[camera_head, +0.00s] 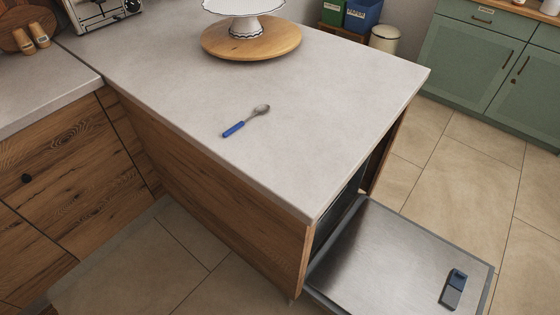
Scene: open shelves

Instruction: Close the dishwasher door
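The dishwasher door (395,254) is open at the lower right. It lies flat and low, folded out from the end of the counter, with its metal inner face up. A small dark-blue and grey dispenser piece (454,288) shows on it near its outer edge. The dishwasher opening (345,207) is a dark gap under the counter end, mostly hidden by the worktop. The door's lower corner runs close to the picture's bottom edge. Neither of my grippers is in view.
The grey worktop (290,120) holds a blue-handled spoon (246,121) and a round wooden board (251,38) with a white cake stand (245,22). Green cabinets (480,62) stand at the back right. The tiled floor (455,180) right of the counter is clear.

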